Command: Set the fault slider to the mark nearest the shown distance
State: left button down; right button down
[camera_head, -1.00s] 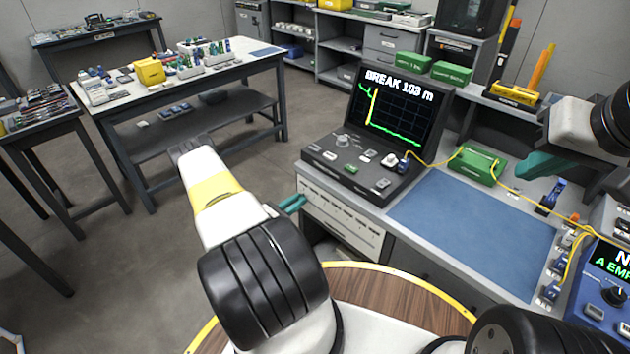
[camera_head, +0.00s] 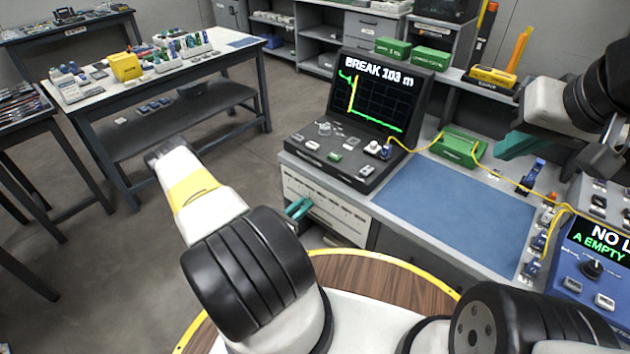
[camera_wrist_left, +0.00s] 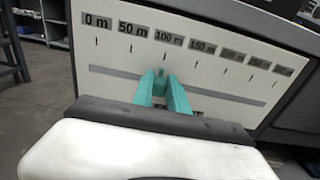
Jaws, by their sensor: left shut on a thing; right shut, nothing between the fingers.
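The screen (camera_head: 375,95) reads "BREAK 103 m". The white slider panel (camera_head: 345,222) is on the front of the bench below it. In the left wrist view the panel (camera_wrist_left: 115,55) has marks labelled 0 m, 50 m, 100 m and 150 m, then blurred labels, above a grey slot (camera_wrist_left: 230,98). My left gripper (camera_head: 300,207) is at the panel; in its wrist view the teal fingers (camera_wrist_left: 160,82) are shut on the slider knob, below the 100 m label (camera_wrist_left: 169,36). The fingers mostly hide the knob. My right gripper (camera_head: 512,146) is shut and empty above the bench's right side.
A blue mat (camera_head: 455,215) lies clear on the bench. A green box (camera_head: 460,147) with a yellow cable stands behind it. A blue device (camera_head: 595,265) is at the right. Side tables stand at the left, with open floor between.

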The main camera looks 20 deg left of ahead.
pick_arm(q)
jog(key=c, duration=1.3)
grip_release()
jog(key=v, duration=0.7)
jog(key=shift+s+a, duration=0.15)
jog(key=shift+s, duration=0.2)
jog(key=shift+r, duration=0.1)
